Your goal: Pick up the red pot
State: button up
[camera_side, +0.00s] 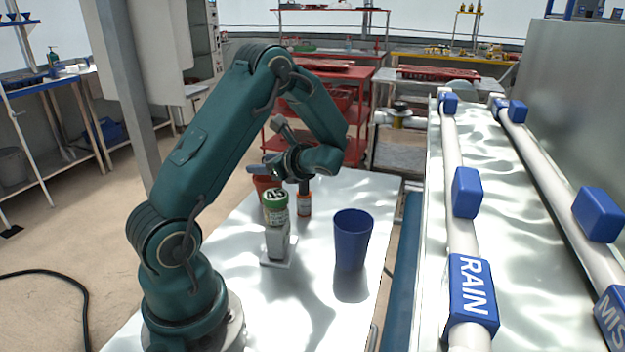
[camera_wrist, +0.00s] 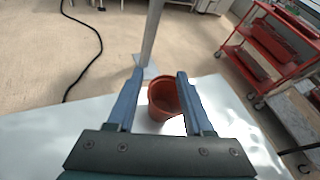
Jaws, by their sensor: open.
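The red pot (camera_wrist: 157,110) shows in the wrist view as a terracotta-red round pot with its opening visible, near the far edge of the white table. It lies in the gap between the two fingers of my gripper (camera_wrist: 160,74), which are spread apart with nothing gripped. I cannot tell whether a finger touches it. In the side view the red pot (camera_side: 263,185) is partly hidden behind my gripper (camera_side: 256,169) and the green-topped container.
A blue cup (camera_side: 352,240) stands near the table's right edge. White pipes (camera_side: 456,145) run along the right.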

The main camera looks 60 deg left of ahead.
aim_at(260, 189)
jog(key=shift+f, duration=1.4)
notch_tip(260, 189, down, 2)
jog(key=shift+f, duration=0.15)
jog(key=shift+x, duration=1.45)
jog(key=shift+c, duration=0.4)
grip_shut()
